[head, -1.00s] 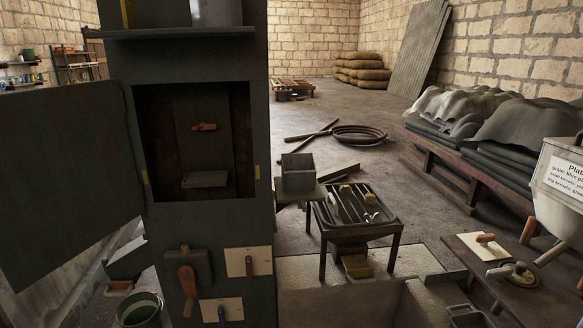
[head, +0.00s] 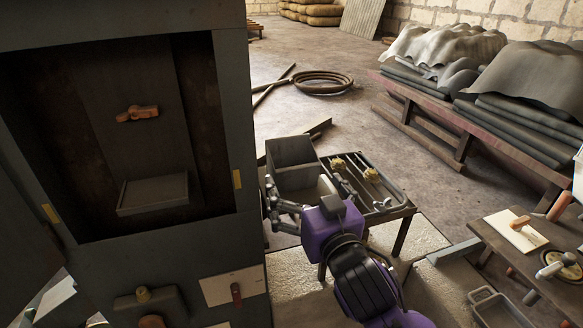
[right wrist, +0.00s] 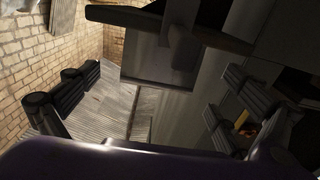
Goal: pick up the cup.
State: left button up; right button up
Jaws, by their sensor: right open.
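No clear cup shape stands out in either view. A square grey open box (head: 291,156) stands at the corner of the slatted metal table (head: 397,208). A small pale thing (head: 325,187) shows partly behind my right gripper; I cannot tell if it is a cup. My right gripper (head: 302,182) is open just in front of the box in the head view. Its fingers (right wrist: 160,80) also show spread apart in the right wrist view, with a dark panel beyond them. I see nothing held. My left gripper is out of view.
A tall dark cabinet (head: 247,205) with an open recess fills the left. Two yellowish lumps (head: 371,174) lie on the slatted table. A low wooden table (head: 547,264) with tools is at right. A coiled hose (head: 322,83) lies on open floor behind.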

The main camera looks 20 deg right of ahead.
aim_at(298, 175)
jog(key=w, duration=0.2)
jog(key=w+p, duration=0.1)
jog(key=w, duration=0.1)
jog(key=shift+a+r, duration=0.1)
jog(key=shift+r, duration=0.15)
jog(key=shift+w+f, duration=0.2)
jog(key=shift+w, duration=0.15)
jog(key=c, duration=1.4)
